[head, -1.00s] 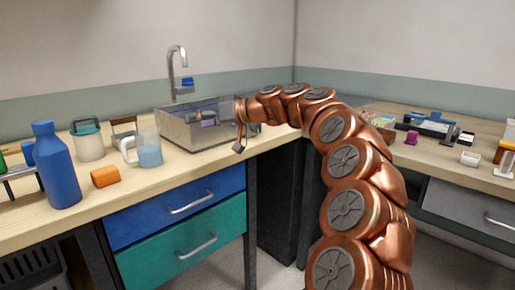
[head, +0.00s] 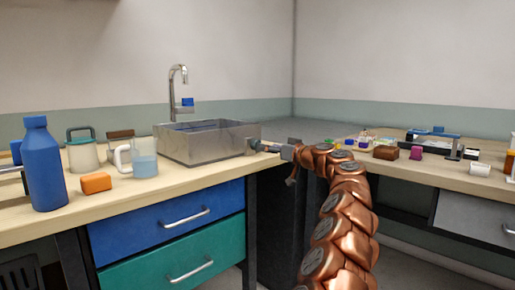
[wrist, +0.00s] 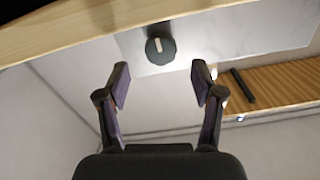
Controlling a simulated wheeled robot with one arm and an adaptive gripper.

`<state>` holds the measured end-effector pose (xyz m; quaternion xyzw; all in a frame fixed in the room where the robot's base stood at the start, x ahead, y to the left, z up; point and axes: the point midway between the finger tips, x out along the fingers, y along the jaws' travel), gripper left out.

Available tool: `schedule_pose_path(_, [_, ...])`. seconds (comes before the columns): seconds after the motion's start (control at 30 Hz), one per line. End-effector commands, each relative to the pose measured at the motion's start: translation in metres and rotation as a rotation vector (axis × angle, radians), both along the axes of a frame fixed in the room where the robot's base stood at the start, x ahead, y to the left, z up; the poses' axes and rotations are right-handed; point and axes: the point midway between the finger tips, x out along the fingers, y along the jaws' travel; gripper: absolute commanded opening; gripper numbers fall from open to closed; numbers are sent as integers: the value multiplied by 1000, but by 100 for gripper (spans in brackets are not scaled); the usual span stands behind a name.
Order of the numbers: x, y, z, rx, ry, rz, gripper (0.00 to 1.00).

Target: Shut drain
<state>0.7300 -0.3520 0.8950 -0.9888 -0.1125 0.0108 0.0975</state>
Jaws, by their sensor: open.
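The metal sink (head: 200,143) stands on the wooden bench under a tall tap. In the wrist view a round dark knob (wrist: 160,45) with a pale bar mark sits on a light grey face, which looks like the sink's side. My gripper (wrist: 160,82) is open and empty, its two dark fingers apart, with the knob centred beyond the fingertips and not touched. In the head view my gripper (head: 268,148) is at the sink's right side, small and partly hidden by my wrist. The drain inside the sink cannot be seen.
A blue bottle (head: 44,165), an orange block (head: 96,182), a glass mug (head: 143,157) and a lidded jar (head: 82,152) stand left of the sink. A tap (head: 179,90) rises behind it. Small items, including a brown block (head: 385,152), lie on the right bench.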

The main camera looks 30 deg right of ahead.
Motion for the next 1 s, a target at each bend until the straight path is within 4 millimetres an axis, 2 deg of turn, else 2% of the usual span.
schedule_pose_path(0.7, [51,11,0,-4,3,-1,67])
schedule_pose_path(1.0, [59,15,-1,-1,1,1,67])
